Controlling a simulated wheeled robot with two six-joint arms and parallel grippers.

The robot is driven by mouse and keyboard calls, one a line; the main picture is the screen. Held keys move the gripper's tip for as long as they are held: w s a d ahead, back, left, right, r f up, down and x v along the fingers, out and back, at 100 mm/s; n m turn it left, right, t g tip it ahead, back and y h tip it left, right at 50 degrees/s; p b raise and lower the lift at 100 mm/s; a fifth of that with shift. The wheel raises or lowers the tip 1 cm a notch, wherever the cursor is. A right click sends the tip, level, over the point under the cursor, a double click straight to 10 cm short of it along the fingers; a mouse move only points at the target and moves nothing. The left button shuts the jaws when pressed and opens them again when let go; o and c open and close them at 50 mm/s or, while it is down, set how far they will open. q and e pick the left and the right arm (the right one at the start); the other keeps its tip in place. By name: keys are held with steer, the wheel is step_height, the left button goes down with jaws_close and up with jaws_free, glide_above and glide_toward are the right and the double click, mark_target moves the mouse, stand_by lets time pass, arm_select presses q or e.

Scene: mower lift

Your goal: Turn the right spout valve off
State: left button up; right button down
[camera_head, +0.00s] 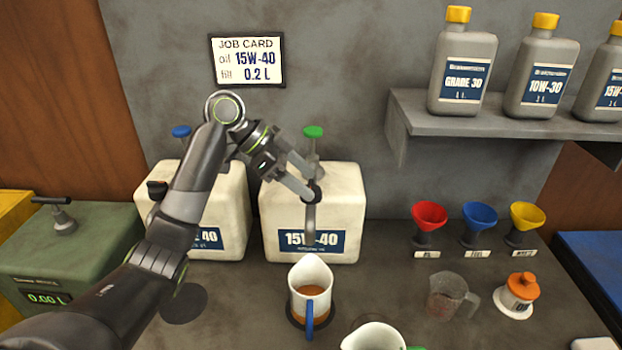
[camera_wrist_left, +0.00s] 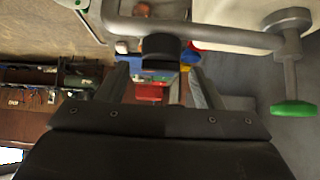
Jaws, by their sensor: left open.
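The right white container (camera_head: 345,205), labelled 15W-40, has a grey spout (camera_head: 309,222) on its front, with a black knob (camera_head: 314,190) near the spout's top. A green-capped handle (camera_head: 313,132) stands above the container; it also shows in the left wrist view (camera_wrist_left: 293,109). My left gripper (camera_head: 309,180) is open at the spout, its fingers around or just beside the black knob. In the left wrist view the black knob (camera_wrist_left: 160,48) lies just ahead, between the finger lines. I cannot tell contact. A white jug (camera_head: 311,280) with brown oil stands below the spout. My right gripper is out of view.
The left container (camera_head: 233,205), with a blue-capped handle (camera_head: 181,131), is partly behind my left arm. A second jug (camera_head: 375,338) stands at the front. Funnels (camera_head: 479,218) and a clear beaker (camera_head: 447,297) stand right. A shelf (camera_head: 500,130) holds bottles above.

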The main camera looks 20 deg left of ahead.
arm_select(q)
steer(key=shift+x, duration=1.3)
steer(key=shift+a, duration=0.1)
steer(key=shift+c, duration=0.4)
steer(key=c, duration=0.9)
